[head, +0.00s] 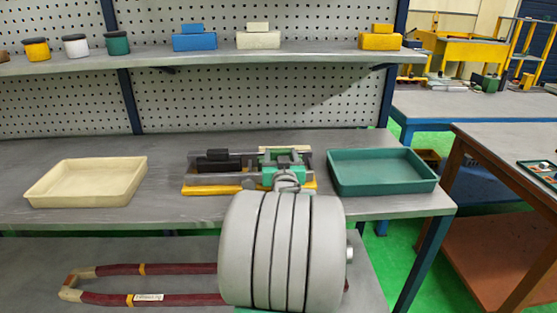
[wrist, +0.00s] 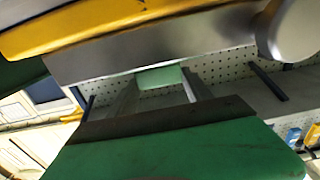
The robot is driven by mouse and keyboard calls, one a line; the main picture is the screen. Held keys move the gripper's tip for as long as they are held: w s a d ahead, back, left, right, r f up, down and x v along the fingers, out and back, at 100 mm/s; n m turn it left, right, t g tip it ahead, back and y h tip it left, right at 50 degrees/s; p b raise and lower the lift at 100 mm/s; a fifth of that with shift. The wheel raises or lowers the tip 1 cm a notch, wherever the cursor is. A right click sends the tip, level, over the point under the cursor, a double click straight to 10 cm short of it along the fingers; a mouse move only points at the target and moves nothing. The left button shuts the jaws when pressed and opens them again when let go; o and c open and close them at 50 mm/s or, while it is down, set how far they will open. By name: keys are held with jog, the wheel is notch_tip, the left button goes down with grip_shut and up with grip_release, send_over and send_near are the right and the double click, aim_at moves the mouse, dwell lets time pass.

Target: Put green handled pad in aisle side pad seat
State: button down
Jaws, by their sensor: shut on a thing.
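The green handled pad (head: 284,163) is at the right end of the fixture on the bench in the head view, where the aisle side pad seat is. My gripper (head: 287,180) is shut on the pad, in front of and above that end. My arm and gripper partly hide it, so I cannot tell whether it is fully down in the seat. The fixture's yellow base (head: 212,190) shows below, with a black block (head: 215,160) at its left end. In the wrist view a pale green block (wrist: 162,77) shows between two grey bars. A large green surface fills the bottom there.
A cream tray (head: 88,182) lies left of the fixture and a green tray (head: 382,172) close on its right. The upper shelf holds a blue pad (head: 194,42), a cream pad (head: 258,40), a yellow pad (head: 380,41) and several jars. Bare bench lies between fixture and cream tray.

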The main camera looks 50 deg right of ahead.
jog(key=shift+d+r, duration=0.1)
jog(key=shift+r, duration=0.2)
jog(key=shift+f, duration=0.25)
jog(key=shift+c, duration=2.2)
grip_release()
jog(key=shift+s+a+r, duration=0.15)
jog(key=shift+a+r, duration=0.05)
jog(key=v, duration=1.1)
jog(key=shift+s+a+f, duration=0.1)
jog(key=shift+s+a, duration=0.15)
jog(key=shift+a, duration=0.05)
